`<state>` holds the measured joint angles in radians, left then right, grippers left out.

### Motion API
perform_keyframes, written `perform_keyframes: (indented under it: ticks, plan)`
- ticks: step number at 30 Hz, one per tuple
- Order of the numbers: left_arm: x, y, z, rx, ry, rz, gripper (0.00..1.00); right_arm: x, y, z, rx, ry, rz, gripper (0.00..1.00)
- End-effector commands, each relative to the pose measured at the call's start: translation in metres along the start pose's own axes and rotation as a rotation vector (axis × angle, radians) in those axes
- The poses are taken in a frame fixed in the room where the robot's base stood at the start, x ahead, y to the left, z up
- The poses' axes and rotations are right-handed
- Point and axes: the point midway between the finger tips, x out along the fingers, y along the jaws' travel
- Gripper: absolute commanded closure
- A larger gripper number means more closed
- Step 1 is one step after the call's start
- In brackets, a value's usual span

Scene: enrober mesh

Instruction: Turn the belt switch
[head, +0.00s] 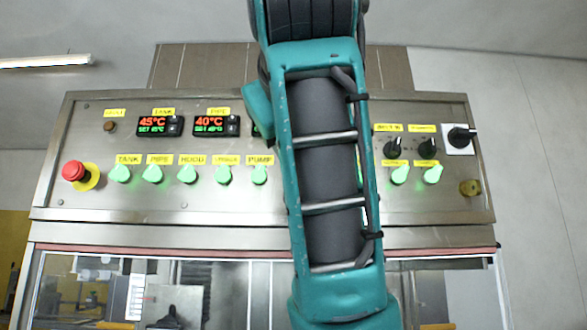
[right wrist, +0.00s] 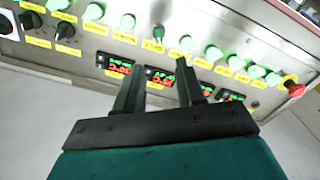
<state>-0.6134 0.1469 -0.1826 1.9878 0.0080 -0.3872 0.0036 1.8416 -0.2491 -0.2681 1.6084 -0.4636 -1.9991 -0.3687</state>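The control panel (head: 220,205) carries a row of switches with yellow labels. I cannot read a belt label; my teal arm covers the panel's middle in the head view. Lit green switches at left are tank (head: 120,173), pipe (head: 153,173), one like hood (head: 188,174), one unclear (head: 223,175) and pump (head: 260,174). In the right wrist view the panel appears upside down. My right gripper (right wrist: 160,78) is open and empty, its fingers apart before the row. Past its fingertips are a darker knob (right wrist: 157,33) and a green switch (right wrist: 185,43). My left gripper is not in view.
A red emergency button (head: 74,172) sits at the panel's left. Two temperature displays (head: 160,126) (head: 215,125) are above the switches. Black knobs (head: 393,147) (head: 428,147) and a black rotary switch on a white plate (head: 460,137) are at right. Glass-fronted machinery lies below.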

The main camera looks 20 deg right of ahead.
Motion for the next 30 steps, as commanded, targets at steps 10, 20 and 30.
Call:
perform_keyframes:
  ticks: [10,20,30]
  plan:
    - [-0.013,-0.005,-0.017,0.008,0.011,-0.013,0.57,0.025,0.007,-0.006,-0.003,-0.002,0.01,0.62]
    - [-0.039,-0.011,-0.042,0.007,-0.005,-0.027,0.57,0.047,0.008,-0.009,-0.001,0.003,0.011,0.62]
    - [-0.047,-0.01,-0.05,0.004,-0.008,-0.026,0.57,0.107,0.003,-0.004,-0.002,0.0,0.004,0.62]
